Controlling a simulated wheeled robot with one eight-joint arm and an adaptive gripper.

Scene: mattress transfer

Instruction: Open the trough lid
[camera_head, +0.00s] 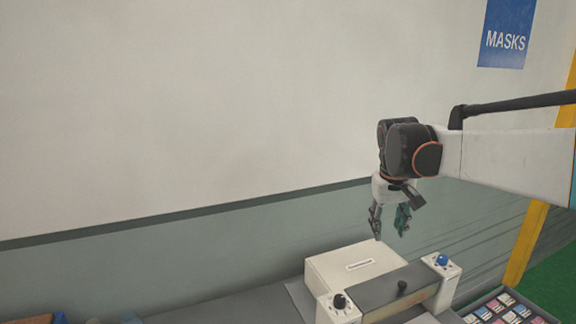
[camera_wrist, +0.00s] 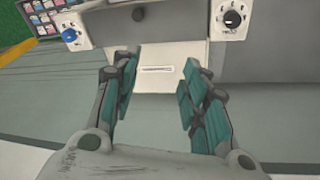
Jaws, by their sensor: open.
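A flat white panel (camera_head: 340,270) with a label lies behind the cover; in the wrist view the white panel (camera_wrist: 160,52) shows between my fingers. I cannot tell which part is the trough lid. My gripper (camera_head: 389,233) is open and empty, pointing down above the machine's back right, apart from the knob.
The end blocks carry a black dial (camera_head: 340,301) and a blue knob (camera_head: 442,260). A tray of small labelled items (camera_head: 510,311) stands at the lower right. A wall (camera_head: 200,120) rises behind the bench. A yellow post (camera_head: 524,245) stands at the right.

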